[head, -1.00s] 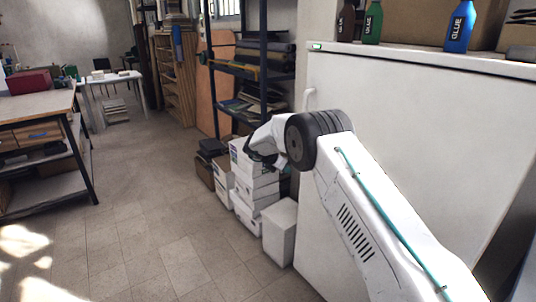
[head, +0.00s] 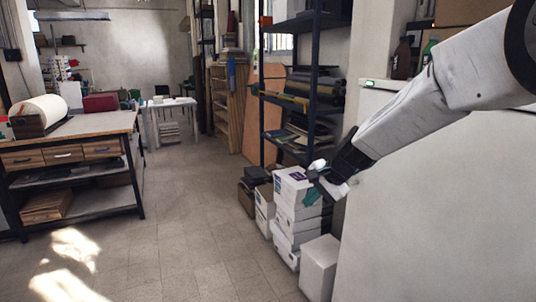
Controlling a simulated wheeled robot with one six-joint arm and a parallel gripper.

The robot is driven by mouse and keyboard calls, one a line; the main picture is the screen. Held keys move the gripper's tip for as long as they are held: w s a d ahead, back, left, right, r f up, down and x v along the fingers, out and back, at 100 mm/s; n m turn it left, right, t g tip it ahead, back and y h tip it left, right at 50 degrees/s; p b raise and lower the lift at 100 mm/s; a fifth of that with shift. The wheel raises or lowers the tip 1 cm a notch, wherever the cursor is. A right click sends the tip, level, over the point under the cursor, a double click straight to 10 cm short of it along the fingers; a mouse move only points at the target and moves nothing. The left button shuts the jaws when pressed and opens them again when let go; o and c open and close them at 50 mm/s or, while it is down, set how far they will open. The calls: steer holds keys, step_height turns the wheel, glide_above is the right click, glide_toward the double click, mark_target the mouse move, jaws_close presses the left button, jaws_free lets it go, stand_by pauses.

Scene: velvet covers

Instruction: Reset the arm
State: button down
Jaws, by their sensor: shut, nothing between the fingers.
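My arm (head: 440,85) reaches in from the upper right of the head view, in front of the white cabinet. My gripper (head: 326,180) is at its end, pointing down and to the left. It appears in front of the stacked white boxes (head: 297,215). Its fingers are small and partly blurred against the boxes; they are shut with nothing held.
A white cabinet (head: 440,220) fills the right side, with dark and green bottles on top. A dark shelf rack (head: 316,75) stands behind the boxes. A workbench (head: 75,128) with drawers stands at left. The tiled floor (head: 190,230) between is clear.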

steer(key=s+d+r+n+g+h, duration=0.1)
steer(key=s+d, duration=0.4)
steer(key=s, duration=0.8)
steer(key=s+d+r+n+g+h, duration=0.1)
steer(key=s+d+r+n+h, duration=0.1)
steer(key=s, duration=1.1)
steer(key=s+d+r+n+h, duration=0.2)
steer(key=s+d+n, duration=0.3)
steer(key=s, duration=0.8)
steer(key=shift+s+d+r+n+g, duration=0.35)
steer(key=shift+d+r, duration=0.25)
steer(key=shift+d, duration=0.8)
